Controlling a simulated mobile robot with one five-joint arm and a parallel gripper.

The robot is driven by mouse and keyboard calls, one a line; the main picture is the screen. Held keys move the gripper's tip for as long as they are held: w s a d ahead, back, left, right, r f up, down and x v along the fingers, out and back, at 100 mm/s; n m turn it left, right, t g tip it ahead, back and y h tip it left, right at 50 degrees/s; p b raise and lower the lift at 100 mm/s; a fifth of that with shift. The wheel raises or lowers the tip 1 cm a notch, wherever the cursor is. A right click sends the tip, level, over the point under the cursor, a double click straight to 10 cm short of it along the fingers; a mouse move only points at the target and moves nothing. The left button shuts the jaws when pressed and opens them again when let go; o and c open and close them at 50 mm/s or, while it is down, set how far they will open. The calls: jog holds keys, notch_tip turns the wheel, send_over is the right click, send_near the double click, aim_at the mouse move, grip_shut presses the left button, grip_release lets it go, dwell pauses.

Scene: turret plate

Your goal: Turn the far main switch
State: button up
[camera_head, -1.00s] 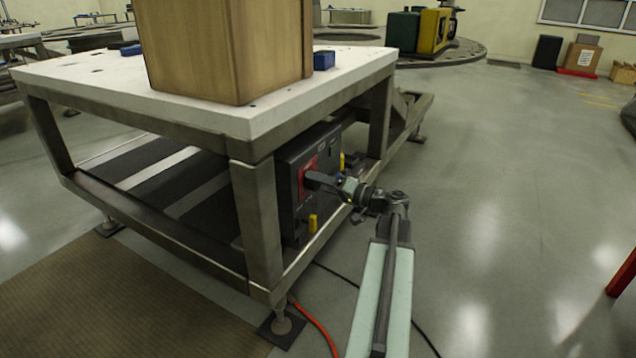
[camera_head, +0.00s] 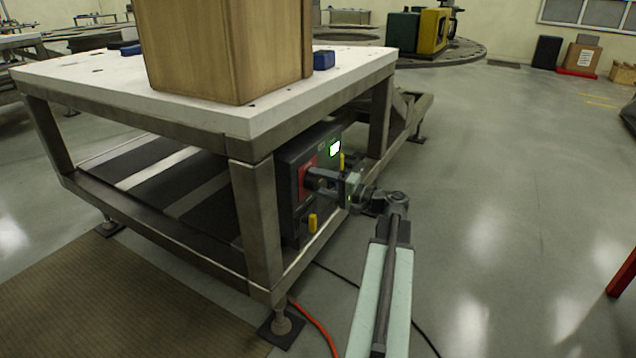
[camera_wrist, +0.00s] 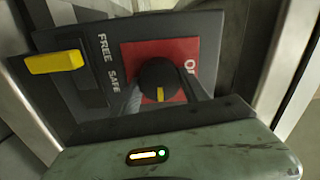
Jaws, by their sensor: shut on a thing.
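A dark control box (camera_head: 291,210) sits under the near end of the white-topped table. On it is a red plate (camera_head: 303,171), also seen in the wrist view (camera_wrist: 190,55), with partly hidden lettering at its right. A round black switch knob (camera_wrist: 157,74) sits on the plate. Its yellow mark points down in the wrist view. My gripper (camera_wrist: 162,92) is shut on the knob, one finger on each side. In the head view my gripper (camera_head: 318,178) reaches the box from the right, and hides most of the knob. A lit whitish-green display (camera_head: 335,149) shows on the box.
A yellow lever (camera_wrist: 54,62) sits beside the FREE and SAFE labels. The table's steel leg (camera_head: 257,225) stands left of the box. An orange cable (camera_head: 316,325) and black cable lie on the floor. The floor to the right is open.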

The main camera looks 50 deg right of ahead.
jog(key=o, duration=1.4)
jog(key=shift+c, duration=0.2)
jog(key=v, duration=0.8)
jog(key=shift+w, duration=0.1)
